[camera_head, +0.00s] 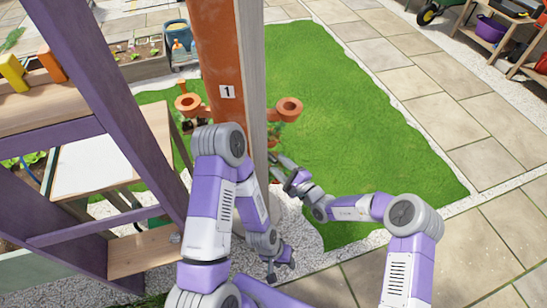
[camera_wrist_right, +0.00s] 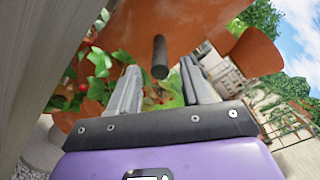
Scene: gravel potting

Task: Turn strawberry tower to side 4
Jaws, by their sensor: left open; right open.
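A white label (camera_head: 227,92) reading 1 faces my head camera. Orange cup-shaped pots (camera_head: 288,108) stick out from it. My right gripper (camera_head: 284,172) is open beside the tower's right side, low down. In the right wrist view, a dark round peg (camera_wrist_right: 160,57) on an orange surface appears between the open fingers (camera_wrist_right: 160,85); contact cannot be told. Leaves and red strawberries hang beside them. My left gripper (camera_head: 281,270) is open and empty, low over the gravel.
A purple wooden frame (camera_head: 105,80) with shelves stands close on the left. A white-topped table (camera_head: 105,165) is behind it. Green lawn (camera_head: 350,120) and paving lie open to the right.

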